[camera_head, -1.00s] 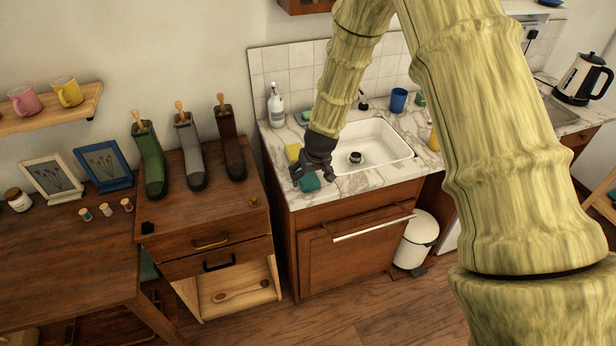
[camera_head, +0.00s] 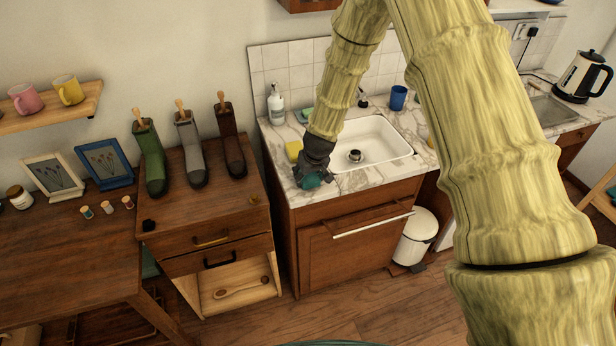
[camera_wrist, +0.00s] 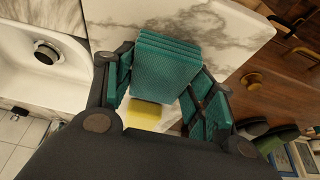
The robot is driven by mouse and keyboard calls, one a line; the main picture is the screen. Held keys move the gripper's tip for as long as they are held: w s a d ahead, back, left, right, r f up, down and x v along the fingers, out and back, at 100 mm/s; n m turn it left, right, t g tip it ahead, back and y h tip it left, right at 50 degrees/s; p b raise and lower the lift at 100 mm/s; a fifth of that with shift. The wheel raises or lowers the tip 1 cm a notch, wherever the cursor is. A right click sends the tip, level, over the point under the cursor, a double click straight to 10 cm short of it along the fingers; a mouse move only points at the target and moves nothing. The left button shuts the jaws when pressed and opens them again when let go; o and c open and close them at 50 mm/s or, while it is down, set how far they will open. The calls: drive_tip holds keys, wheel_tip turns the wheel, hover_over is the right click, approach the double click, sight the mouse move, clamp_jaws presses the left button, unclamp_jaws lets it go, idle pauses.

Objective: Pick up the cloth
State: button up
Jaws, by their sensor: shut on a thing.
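The cloth (camera_wrist: 167,62) is a folded, layered teal piece, seen large between the fingers in the wrist view. In the head view it shows as a small teal patch (camera_head: 312,182) at the front left corner of the marble counter (camera_head: 372,190). My gripper (camera_head: 313,178) is shut on the cloth, and its dark fingers lie on both sides of it in the wrist view (camera_wrist: 165,80). I cannot tell whether the cloth touches the counter.
A yellow sponge (camera_head: 293,150) lies just behind the gripper. A white sink (camera_head: 380,150) is to the right, and a soap bottle (camera_head: 276,104) stands behind. A wooden cabinet (camera_head: 203,222) with several boots on top stands left of the counter.

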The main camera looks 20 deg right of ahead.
sight(309, 176)
drive_tip(key=shift+r, duration=0.1)
drive_tip(key=shift+r+b, duration=1.05)
drive_tip(key=shift+r, duration=0.6)
drive_tip(key=s+a+r+b, duration=0.1)
drive_tip(key=s+a+b, duration=0.2)
drive_tip(key=s, duration=1.2)
drive_tip(key=shift+s+r+b, duration=0.25)
drive_tip(key=shift+s+b, duration=0.1)
drive_tip(key=shift+b, duration=0.55)
